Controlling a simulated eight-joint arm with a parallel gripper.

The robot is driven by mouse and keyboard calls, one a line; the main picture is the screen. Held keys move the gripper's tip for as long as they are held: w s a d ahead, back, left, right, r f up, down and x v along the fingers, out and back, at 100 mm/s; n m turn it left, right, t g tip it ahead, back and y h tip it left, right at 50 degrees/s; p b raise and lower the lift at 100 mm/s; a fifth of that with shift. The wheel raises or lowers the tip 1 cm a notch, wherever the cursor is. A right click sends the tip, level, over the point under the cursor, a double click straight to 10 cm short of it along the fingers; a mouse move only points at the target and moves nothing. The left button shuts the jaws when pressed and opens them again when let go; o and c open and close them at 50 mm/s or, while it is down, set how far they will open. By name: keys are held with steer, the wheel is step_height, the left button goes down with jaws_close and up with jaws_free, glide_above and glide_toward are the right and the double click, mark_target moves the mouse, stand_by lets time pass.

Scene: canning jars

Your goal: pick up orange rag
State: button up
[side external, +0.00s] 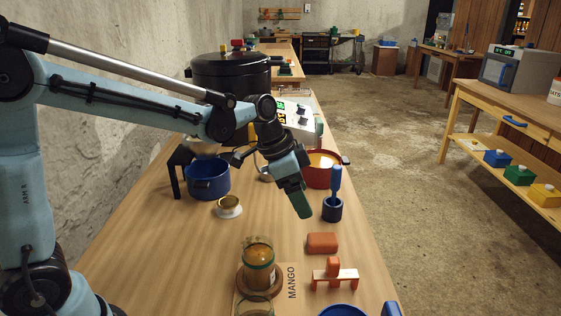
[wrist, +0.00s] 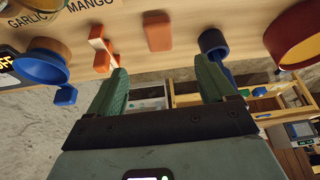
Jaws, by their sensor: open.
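The orange rag (side external: 322,242) looks like a small folded block lying flat on the wooden table. In the wrist view the rag (wrist: 157,31) shows at the top, beyond the gap between my fingers. My gripper (side external: 300,210) is open, with green fingers, and hangs above the table behind and to the left of the rag in the side view. In the wrist view my gripper (wrist: 162,68) has nothing between its fingers. The rag is apart from both fingers.
An orange-and-wood tool (side external: 335,276) lies in front of the rag. A blue cup (side external: 332,210) with a blue-handled tool stands behind it. A filled jar (side external: 258,264) and MANGO card (side external: 291,284) are front left. A red pot (side external: 319,176) and blue pot (side external: 207,180) stand farther back.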

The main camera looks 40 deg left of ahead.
mark_target(322, 237)
steer(key=shift+m, duration=0.3)
steer(key=shift+x, duration=6.55)
steer(key=shift+d, duration=0.15)
steer(key=shift+c, duration=0.3)
steer(key=c, duration=1.1)
steer(key=shift+r, duration=0.15)
